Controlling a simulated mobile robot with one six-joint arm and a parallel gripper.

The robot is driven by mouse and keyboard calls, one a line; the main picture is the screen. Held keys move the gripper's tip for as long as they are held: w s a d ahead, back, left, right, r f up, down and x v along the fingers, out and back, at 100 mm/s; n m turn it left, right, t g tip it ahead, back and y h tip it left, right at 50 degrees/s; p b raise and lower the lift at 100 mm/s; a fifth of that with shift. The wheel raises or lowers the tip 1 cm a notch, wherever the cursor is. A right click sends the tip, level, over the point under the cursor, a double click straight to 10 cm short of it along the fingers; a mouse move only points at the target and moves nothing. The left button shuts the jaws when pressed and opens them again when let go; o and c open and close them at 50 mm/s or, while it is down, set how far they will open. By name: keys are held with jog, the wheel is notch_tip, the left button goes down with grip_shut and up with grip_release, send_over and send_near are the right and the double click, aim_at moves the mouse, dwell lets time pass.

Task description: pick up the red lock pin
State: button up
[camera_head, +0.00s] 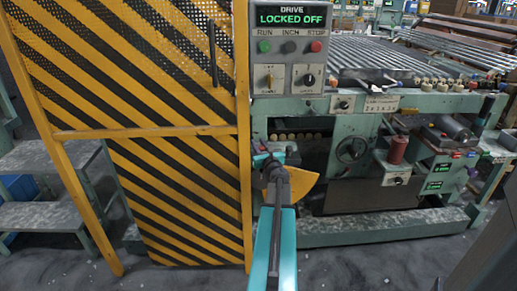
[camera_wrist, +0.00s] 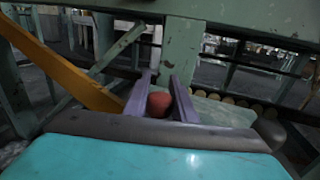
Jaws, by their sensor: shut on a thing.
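The red lock pin (camera_wrist: 160,103) shows in the wrist view as a rounded red end between the two purple-grey fingers of my gripper (camera_wrist: 162,82). The fingers are shut on it, one on each side. The rest of the pin is hidden by the fingers and wrist. In the head view my gripper (camera_head: 268,160) is at the right post of the striped guard, in front of the machine. The pin cannot be made out there, and I cannot tell whether it is still seated in anything.
A yellow-and-black striped guard (camera_head: 180,200) stands left of my arm. A control box (camera_head: 290,45) reading "LOCKED OFF" hangs above my gripper. The green machine (camera_head: 350,120) with rollers fills the right. Grey steps (camera_head: 45,215) are at far left. Open floor lies in front.

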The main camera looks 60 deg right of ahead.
notch_tip(320, 180, up, 7)
jog(key=p, duration=0.2)
jog(key=p+v, duration=0.2)
jog(key=v, duration=0.8)
jog(key=shift+s, duration=0.15)
jog(key=p, duration=0.2)
jog(key=shift+s+a+p, duration=0.15)
jog(key=shift+a+p, duration=0.15)
jog(key=shift+p, duration=0.1)
jog(key=s+p, duration=0.1)
jog(key=p, duration=0.4)
jog(key=shift+a+p, duration=0.4)
jog(key=p+v, duration=0.5)
jog(key=p, duration=0.3)
jog(key=shift+s+a+p, duration=0.15)
jog(key=shift+s+p, duration=0.15)
jog(key=shift+p, duration=0.05)
jog(key=shift+f, duration=0.1)
